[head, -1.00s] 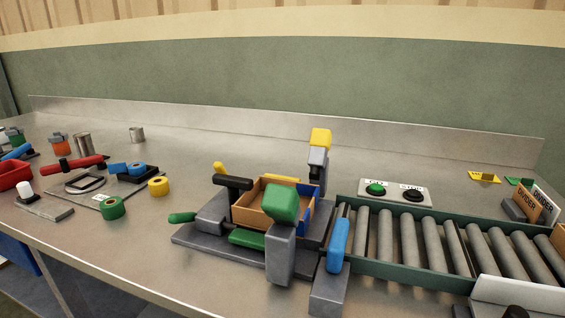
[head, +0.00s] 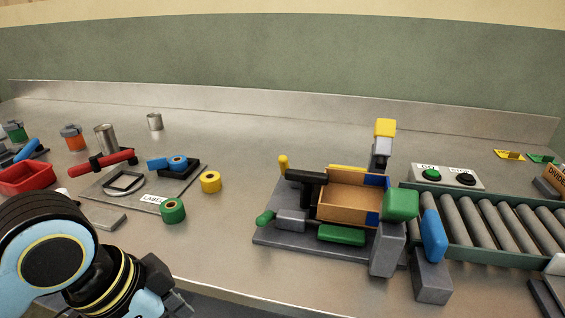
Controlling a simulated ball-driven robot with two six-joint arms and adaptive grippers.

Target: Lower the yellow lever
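A fixture (head: 270,238) with a cardboard box (head: 350,200) on it stands right of the middle. Behind it a yellow block (head: 384,128) tops an upright grey post. A small yellow knob (head: 283,162) stands upright at the fixture's back left, and a yellow bar (head: 345,167) lies along the box's back side. I cannot tell for certain which yellow piece is the lever. My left gripper (head: 178,292) is at the bottom left, over the table's front edge and well apart from the fixture; its finger opening is unclear. My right gripper is not in view.
A green block on a grey post (head: 388,250) and a blue lever (head: 433,235) stand at the fixture's right, beside the roller conveyor (head: 475,222). Green and black buttons (head: 449,176) are behind it. Tape rolls and a red tool (head: 107,160) lie left. The table before the fixture is clear.

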